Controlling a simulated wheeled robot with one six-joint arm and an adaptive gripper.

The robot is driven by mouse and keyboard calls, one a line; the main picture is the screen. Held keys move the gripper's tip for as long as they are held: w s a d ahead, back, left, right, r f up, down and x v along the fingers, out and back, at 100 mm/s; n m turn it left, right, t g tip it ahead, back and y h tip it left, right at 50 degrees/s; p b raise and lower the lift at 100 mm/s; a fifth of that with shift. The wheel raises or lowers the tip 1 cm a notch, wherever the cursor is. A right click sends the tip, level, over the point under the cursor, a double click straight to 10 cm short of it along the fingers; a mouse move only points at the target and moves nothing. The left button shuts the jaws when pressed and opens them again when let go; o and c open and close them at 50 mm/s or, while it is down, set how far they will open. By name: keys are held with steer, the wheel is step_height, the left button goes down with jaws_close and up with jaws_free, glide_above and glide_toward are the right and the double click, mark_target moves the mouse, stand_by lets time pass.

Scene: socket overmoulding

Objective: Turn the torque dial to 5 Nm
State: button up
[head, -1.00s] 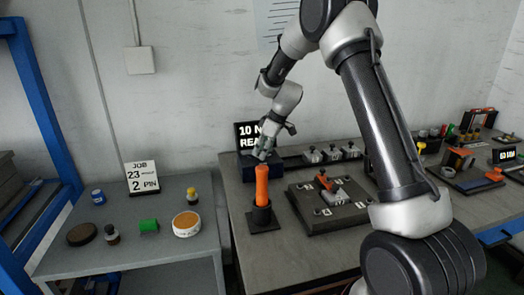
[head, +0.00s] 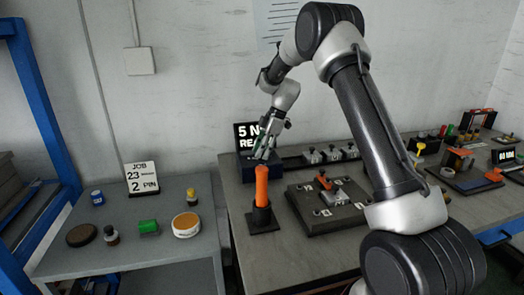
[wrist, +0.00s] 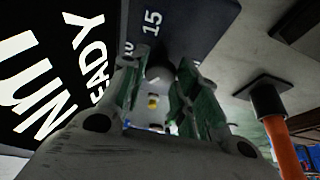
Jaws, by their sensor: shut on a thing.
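The torque unit (head: 246,171) is a dark box at the back left of the bench, with a black display (head: 246,132) on top. The display shows "5 N" and part of "READY", the rest hidden behind my gripper (head: 264,148). In the wrist view the dial (wrist: 161,62) is a dark knob on the box's dark face (wrist: 207,15), with a printed "15" beside it. My gripper (wrist: 158,80) has its two greenish fingers on either side of the dial and is shut on it. The dial's pointer is hidden.
An orange-handled tool (head: 262,187) stands upright in a black holder just in front of my gripper. A dark fixture plate (head: 300,213) lies to its right. A side table (head: 130,255) on the left holds a job card (head: 142,178) and several small items.

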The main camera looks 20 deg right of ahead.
stand_by(0.4)
steer(key=o, duration=1)
steer(key=shift+d+r, duration=0.1)
steer(key=shift+r, duration=0.05)
steer(key=v, duration=1.1)
steer(key=shift+d+r, duration=0.2)
steer(key=shift+r, duration=0.15)
